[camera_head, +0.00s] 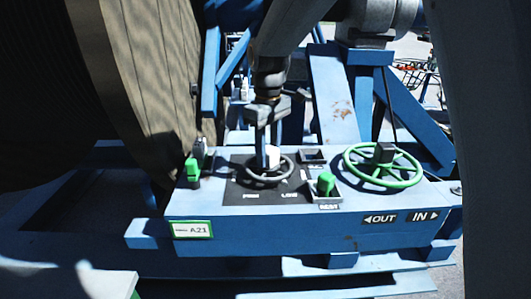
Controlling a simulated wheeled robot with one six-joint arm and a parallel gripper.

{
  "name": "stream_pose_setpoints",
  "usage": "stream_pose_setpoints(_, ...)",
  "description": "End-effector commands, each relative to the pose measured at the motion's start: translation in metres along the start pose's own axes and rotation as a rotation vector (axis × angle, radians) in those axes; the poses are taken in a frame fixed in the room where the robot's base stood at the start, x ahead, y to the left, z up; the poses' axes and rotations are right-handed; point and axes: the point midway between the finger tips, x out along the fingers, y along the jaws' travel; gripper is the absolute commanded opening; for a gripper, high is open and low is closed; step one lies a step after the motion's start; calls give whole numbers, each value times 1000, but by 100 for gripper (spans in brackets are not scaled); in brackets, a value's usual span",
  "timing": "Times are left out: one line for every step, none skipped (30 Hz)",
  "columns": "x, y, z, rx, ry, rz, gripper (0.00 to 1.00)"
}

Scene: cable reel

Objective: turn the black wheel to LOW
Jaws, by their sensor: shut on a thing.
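The black wheel (285,175) lies flat on a dark panel (238,187) on top of the blue control box. Two small white labels are on the panel's front part; the right one (289,194) seems to read LOW, and the left one (251,196) is too small to read surely. My gripper (267,160) points down from above and is shut on the black wheel. Its fingers hide part of the wheel, and a small pale piece shows beside them. I cannot tell where the wheel's pointer stands.
A green wheel (352,173) stands on the box's right side, above OUT and IN labels (401,217). Green-topped levers stand left (192,168) and right (326,184) of the black wheel. A big reel (150,70) fills the left; blue beams stand behind the box.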

Motion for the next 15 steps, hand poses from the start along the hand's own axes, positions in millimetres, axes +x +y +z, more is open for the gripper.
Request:
stream_pose_setpoints(0,0,0,0,1,-1,0)
stream_pose_setpoints(0,-1,0,0,1,-1,36)
stream_pose_setpoints(0,-1,0,0,0,-1,43)
stream_pose_setpoints(0,-1,0,0,0,-1,48)
stream_pose_setpoints(0,-1,0,0,0,-1,53)
stream_pose_setpoints(0,-1,0,0,0,-1,53)
stream_pose_setpoints(0,-1,0,0,0,-1,53)
stream_pose_setpoints(0,0,0,0,0,0,53)
stream_pose_setpoints(0,0,0,0,0,0,53)
stream_pose_setpoints(0,0,0,0,0,0,53)
stream_pose_setpoints(0,0,0,0,0,0,53)
stream_pose_setpoints(0,0,0,0,0,0,53)
stream_pose_setpoints(0,0,0,0,0,0,53)
stream_pose_setpoints(-1,0,0,0,0,0,53)
stream_pose_setpoints(-2,0,0,0,0,0,53)
